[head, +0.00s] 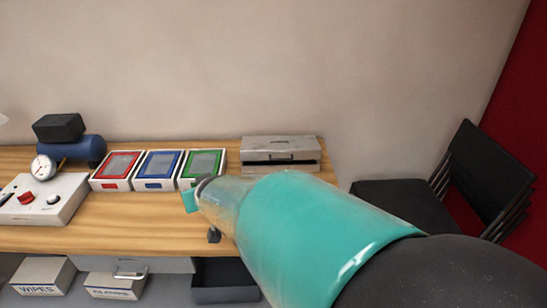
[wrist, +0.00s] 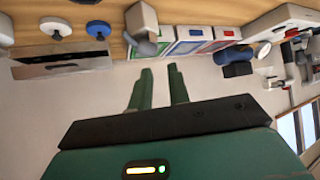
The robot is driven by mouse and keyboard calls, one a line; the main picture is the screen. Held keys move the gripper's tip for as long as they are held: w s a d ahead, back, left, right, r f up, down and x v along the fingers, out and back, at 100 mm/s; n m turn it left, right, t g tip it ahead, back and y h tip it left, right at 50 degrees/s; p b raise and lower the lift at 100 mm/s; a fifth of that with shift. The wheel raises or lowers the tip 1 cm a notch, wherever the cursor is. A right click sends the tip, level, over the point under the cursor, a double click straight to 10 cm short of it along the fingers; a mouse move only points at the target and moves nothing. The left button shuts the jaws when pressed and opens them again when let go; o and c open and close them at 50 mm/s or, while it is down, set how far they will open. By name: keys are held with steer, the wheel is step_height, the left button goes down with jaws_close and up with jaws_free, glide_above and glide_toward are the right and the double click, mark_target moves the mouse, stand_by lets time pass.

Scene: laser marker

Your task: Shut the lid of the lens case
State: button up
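The lens case appears to be the grey metal box (head: 281,153) at the back right of the bench in the head view. Its front has a dark handle, and a dark line runs below the top; I cannot tell how far its lid stands open. In the wrist view, which is turned over, a grey box (wrist: 62,64) at the left looks like the same case. My gripper (wrist: 160,68) is open, its two green fingers apart with nothing between them, to the side of the case and not touching it. In the head view my arm hides most of the gripper.
Trays with red (head: 118,170), blue (head: 160,170) and green (head: 203,167) panels stand left of the case. A white control box (head: 50,205) and a blue cylinder (head: 75,148) are farther left. Stacked chairs (head: 480,175) stand right of the bench (head: 130,225). Round knobs (wrist: 97,27) show near the case.

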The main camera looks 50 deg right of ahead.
steer(key=s+a+r+n+g+y, duration=0.1)
steer(key=s+a+r+g+y, duration=0.15)
steer(key=a, duration=0.25)
steer(key=s+a+r+g+y, duration=0.1)
steer(key=s+a, duration=0.3)
steer(key=a, duration=0.2)
steer(key=w+d+f+m+y, duration=0.1)
steer(key=w+d+m+y, duration=0.3)
steer(key=d, duration=0.8)
steer(key=w+d+f+m+y, duration=0.2)
steer(key=w+d+m, duration=0.45)
steer(key=d, duration=0.55)
steer(key=m+t, duration=0.8)
glide_toward(287, 159)
steer(key=shift+n+y, duration=0.25)
steer(key=x, duration=1.1)
steer(key=shift+w+d+f, duration=0.1)
steer(key=shift+w+d, duration=0.05)
jaws_close()
